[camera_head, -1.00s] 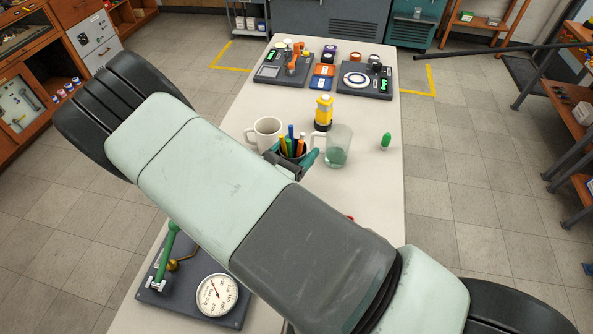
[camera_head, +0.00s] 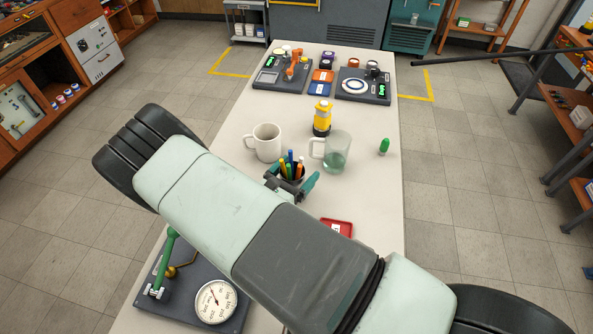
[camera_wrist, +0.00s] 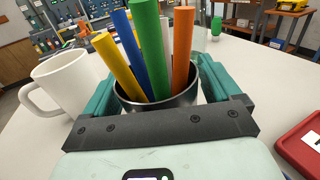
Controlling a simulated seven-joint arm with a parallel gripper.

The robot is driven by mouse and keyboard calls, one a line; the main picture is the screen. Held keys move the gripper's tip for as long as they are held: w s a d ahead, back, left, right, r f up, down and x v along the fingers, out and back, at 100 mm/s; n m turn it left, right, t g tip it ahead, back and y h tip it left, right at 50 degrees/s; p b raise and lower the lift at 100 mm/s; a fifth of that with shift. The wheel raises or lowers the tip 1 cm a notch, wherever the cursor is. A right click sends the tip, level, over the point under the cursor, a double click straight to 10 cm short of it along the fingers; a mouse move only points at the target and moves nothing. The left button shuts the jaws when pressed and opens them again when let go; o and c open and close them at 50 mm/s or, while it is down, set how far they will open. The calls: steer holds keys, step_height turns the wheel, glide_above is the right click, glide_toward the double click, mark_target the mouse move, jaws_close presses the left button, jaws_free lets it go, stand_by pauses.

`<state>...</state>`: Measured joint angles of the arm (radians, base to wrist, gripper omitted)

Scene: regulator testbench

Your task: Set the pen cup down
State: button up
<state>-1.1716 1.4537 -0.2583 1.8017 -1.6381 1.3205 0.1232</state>
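The pen cup (camera_wrist: 158,100) is a dark metallic cup holding several pens, yellow, blue, green and orange. It sits between the two teal fingers of my gripper (camera_head: 292,184), which is shut on it; the cup also shows in the head view (camera_head: 291,174). The gripper (camera_wrist: 160,100) fills the middle of the wrist view, and its dark crossbar hides the cup's lower part. The cup looks upright. Whether its base touches the white table (camera_head: 375,215) cannot be told.
A white mug (camera_head: 264,143) stands left of the cup, a glass mug (camera_head: 337,153) to the right. Behind are a yellow lantern-like object (camera_head: 322,118) and a green object (camera_head: 383,146). A red tray (camera_head: 338,226) lies nearer me. The table's right side is mostly clear.

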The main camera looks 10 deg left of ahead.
mark_target(289, 180)
steer(key=shift+o, duration=0.4)
steer(key=shift+r, duration=0.1)
steer(key=shift+s+a, duration=0.1)
steer(key=shift+s, duration=0.15)
steer(key=v, duration=0.3)
steer(key=shift+w, duration=0.1)
step_height(289, 180, up, 7)
steer(key=shift+w+r, duration=0.1)
steer(key=shift+w, duration=0.05)
steer(key=s+d+r+m+g+h, duration=0.35)
steer(key=d+r+m+g, duration=0.95)
steer(key=d+r+m, duration=0.45)
steer(key=s+d+r+m+t+y, duration=0.1)
steer(key=s+d+r+m+y, duration=0.1)
steer(key=s+r+m+y, duration=0.3)
steer(key=s+d+r+m+t+y, duration=0.1)
steer(key=s+d+r+m+y, duration=0.2)
steer(key=s+r+m+y, duration=0.2)
steer(key=s+r+m, duration=0.3)
steer(key=s+r, duration=0.2)
steer(key=shift+s+d+m, duration=0.15)
steer(key=shift+d+m, duration=0.15)
steer(key=shift+m, duration=0.05)
